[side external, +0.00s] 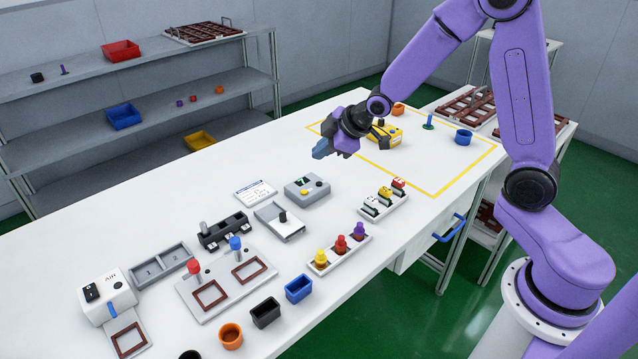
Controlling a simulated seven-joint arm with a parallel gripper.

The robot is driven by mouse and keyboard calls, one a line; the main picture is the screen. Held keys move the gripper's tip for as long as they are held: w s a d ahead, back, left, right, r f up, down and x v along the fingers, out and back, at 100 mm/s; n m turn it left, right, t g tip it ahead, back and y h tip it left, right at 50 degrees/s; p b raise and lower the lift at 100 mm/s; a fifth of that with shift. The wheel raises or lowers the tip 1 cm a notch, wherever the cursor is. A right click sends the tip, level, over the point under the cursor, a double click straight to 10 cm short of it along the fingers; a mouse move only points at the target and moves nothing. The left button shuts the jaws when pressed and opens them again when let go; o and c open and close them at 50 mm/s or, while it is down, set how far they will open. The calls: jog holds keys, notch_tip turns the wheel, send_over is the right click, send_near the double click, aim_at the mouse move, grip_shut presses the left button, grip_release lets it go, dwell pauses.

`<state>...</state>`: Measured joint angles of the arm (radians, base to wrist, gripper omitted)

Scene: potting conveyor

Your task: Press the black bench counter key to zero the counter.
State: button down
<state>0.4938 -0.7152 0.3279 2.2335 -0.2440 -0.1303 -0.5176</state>
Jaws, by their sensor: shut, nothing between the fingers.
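The bench counter (308,196) is a small grey box on the white table, near the middle of the side external view. It has a dark display with a green digit that looks like a 7, a yellow button (304,193) and a small black key (319,184) to the right of the yellow one. My gripper (321,150) is shut and empty. It is above the table, behind the counter in the picture and apart from it. Its fingertips point toward the lower left. I cannot tell its exact height.
A grey device with a black knob (283,217) stands close left of the counter. A rack of coloured plugs (339,254) and a rack of small labelled items (384,205) are in front and to the right. Table around the counter's right is clear.

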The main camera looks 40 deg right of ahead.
aim_at(319, 184)
jog(key=shift+t, duration=0.6)
jog(key=w+d, duration=0.1)
jog(key=w, duration=0.1)
jog(key=w+d, duration=0.1)
jog(key=d, duration=0.1)
jog(key=shift+w+d+f, duration=0.15)
jog(key=shift+w+f, duration=0.2)
jog(key=shift+f, duration=4.4)
jog(key=shift+f, duration=0.15)
jog(key=shift+f, duration=0.3)
jog(key=shift+f, duration=0.35)
jog(key=shift+r, duration=0.8)
